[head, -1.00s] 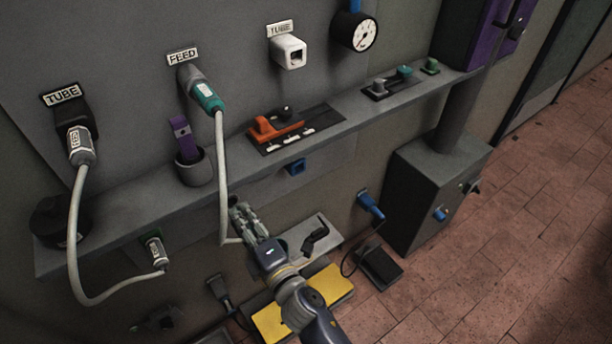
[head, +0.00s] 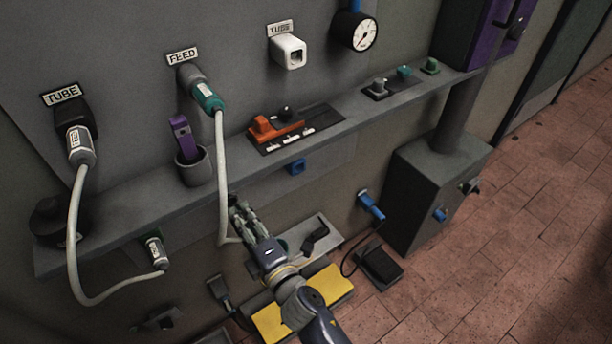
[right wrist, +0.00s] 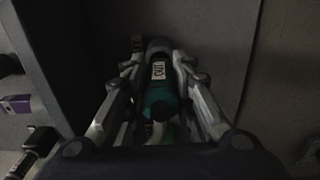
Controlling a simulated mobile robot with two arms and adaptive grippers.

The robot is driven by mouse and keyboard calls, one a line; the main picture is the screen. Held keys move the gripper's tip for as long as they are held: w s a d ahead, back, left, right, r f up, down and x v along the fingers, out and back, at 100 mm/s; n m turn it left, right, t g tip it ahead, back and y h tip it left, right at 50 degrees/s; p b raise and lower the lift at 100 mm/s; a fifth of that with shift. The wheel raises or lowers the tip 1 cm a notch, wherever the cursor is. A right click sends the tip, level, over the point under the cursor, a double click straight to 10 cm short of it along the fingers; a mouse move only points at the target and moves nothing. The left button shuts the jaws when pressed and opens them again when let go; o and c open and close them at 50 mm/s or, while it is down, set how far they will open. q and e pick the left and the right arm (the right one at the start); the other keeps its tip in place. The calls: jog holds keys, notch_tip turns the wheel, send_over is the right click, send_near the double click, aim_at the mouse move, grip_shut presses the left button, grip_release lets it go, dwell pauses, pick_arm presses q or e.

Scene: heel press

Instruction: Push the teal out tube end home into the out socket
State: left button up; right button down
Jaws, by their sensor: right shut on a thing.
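The teal out tube end (right wrist: 158,98), with a white OUT label, lies between the fingers of my right gripper (right wrist: 160,80) in the right wrist view. That gripper is shut on it, and its nose meets a dark round part (right wrist: 157,46), which looks like the out socket; the seating depth cannot be told. In the head view my right gripper (head: 240,212) is at the wall below the shelf and mostly hides the tube end. A white tube (head: 221,180) runs from a teal end (head: 207,96) in the FEED socket down to the gripper. My left gripper is not in view.
The grey shelf (head: 330,132) runs above my right gripper. A second white tube (head: 75,240) loops at the left to a plug (head: 156,252) under the shelf. A yellow pedal (head: 330,284) lies below my arm. A grey cabinet (head: 432,190) stands at the right.

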jog(key=shift+b+x, duration=0.3)
jog(key=shift+x, duration=1.05)
jog(key=c, duration=1.3)
grip_release()
jog(key=shift+s+d, duration=0.1)
jog(key=v, duration=1.2)
jog(key=s+d+f+m+g+h, duration=0.2)
jog(key=d+f+m, duration=0.25)
jog(key=f, duration=0.65)
jog(key=s+d+f+m+g+h+p, duration=0.1)
jog(key=s+d+f+m+g+h, duration=0.15)
jog(key=d+f, duration=0.6)
jog(key=s+d+f+m+g+h, duration=0.2)
jog(key=d+f+m+h, duration=0.15)
jog(key=f, duration=1.05)
jog(key=s+d+f+m+g+h, duration=0.1)
jog(key=s+d+f+m, duration=0.3)
jog(key=s, duration=0.5)
jog(key=s+d+f+m+g, duration=0.3)
jog(key=s+d+f, duration=0.3)
jog(key=s, duration=0.3)
jog(key=s+d+f+m+g+h+p, duration=0.1)
jog(key=s+d+f+m+g, duration=0.2)
jog(key=s, duration=0.6)
jog(key=shift+d+f+m+h, duration=0.3)
jog(key=shift+d+f+m, duration=0.85)
jog(key=shift+d+f, duration=0.4)
